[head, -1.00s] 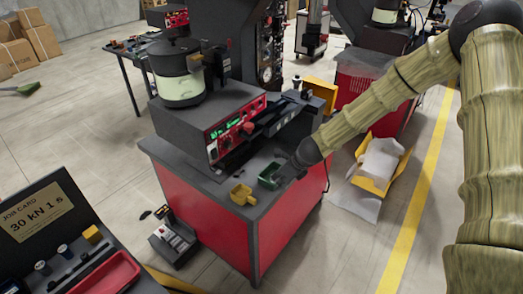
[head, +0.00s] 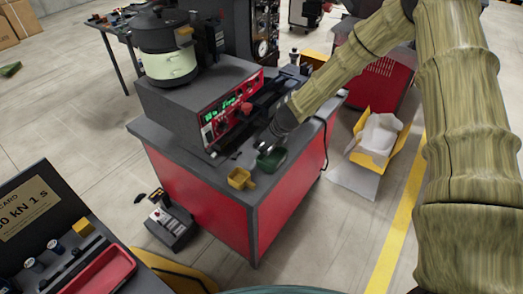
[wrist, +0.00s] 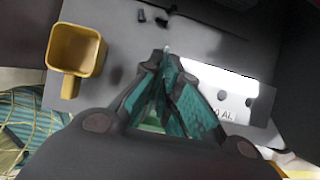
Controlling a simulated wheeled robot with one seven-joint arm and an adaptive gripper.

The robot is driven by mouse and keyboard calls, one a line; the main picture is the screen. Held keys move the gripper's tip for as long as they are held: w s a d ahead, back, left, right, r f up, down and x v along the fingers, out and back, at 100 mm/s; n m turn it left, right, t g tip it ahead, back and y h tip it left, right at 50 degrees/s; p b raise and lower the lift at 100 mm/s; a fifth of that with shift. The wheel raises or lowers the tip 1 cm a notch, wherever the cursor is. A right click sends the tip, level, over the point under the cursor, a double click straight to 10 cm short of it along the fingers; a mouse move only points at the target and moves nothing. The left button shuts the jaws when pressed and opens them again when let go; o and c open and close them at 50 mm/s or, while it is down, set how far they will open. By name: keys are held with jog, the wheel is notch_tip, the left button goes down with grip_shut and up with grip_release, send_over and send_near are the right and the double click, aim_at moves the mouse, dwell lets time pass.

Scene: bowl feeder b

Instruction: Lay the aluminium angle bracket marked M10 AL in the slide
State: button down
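My gripper (wrist: 166,58) has teal fingers that come together at the tips and looks shut on the bracket. The bracket cannot be made out there. I cannot tell which part is the slide.
The feeder's control box (head: 195,105) stands behind. Bare bench top (wrist: 215,45) lies beyond my fingertips.

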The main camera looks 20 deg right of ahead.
jog(key=shift+w+a+f+b, duration=0.15)
jog(key=shift+f+b, duration=0.45)
jog(key=shift+f, duration=0.65)
jog(key=shift+r, duration=0.1)
jog(key=c, duration=1.6)
grip_release()
jog(key=shift+c, duration=0.2)
